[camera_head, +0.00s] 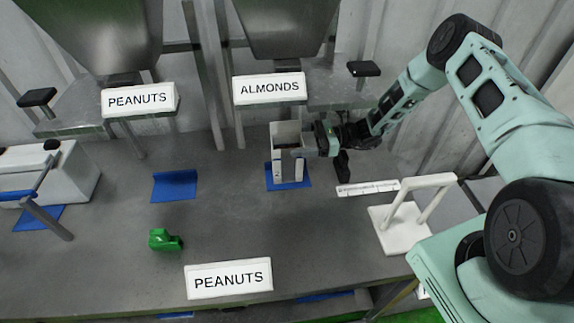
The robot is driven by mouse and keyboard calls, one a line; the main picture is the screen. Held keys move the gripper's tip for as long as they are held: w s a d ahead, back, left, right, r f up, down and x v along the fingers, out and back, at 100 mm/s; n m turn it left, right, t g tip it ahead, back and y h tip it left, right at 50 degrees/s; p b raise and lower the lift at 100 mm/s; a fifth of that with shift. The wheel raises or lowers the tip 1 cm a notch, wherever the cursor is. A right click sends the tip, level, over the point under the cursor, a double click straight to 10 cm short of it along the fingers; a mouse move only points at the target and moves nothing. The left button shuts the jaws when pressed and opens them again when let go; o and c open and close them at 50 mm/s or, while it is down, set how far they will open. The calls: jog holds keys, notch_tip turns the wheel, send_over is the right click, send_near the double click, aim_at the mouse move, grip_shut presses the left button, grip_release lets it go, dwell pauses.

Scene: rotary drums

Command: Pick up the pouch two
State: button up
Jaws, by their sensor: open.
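A white open-topped pouch (287,134) stands upright on a blue mat (304,183) below the ALMONDS hopper. The far side of the pouch is hidden.
Hoppers labelled PEANUTS (138,99) and ALMONDS (269,87) hang above. A second blue mat (174,185) is bare. A green tape dispenser (165,240), a PEANUTS sign (229,278), a white ruler (368,188) and a white stand (404,226) are on the table. The table's middle is clear.

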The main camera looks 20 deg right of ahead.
aim_at(287, 140)
jog(key=shift+w+a+r+p, duration=0.15)
jog(key=shift+a+p, duration=0.2)
jog(key=shift+a, duration=0.25)
jog(key=shift+s+a+r+p, duration=0.15)
jog(key=shift+a+p, duration=0.15)
jog(key=shift+a, duration=0.3)
jog(key=shift+w+a+f, duration=0.2)
jog(key=shift+w+a, duration=0.05)
jog(key=shift+a, duration=0.2)
jog(key=c, duration=1.7)
jog(key=shift+r, duration=0.15)
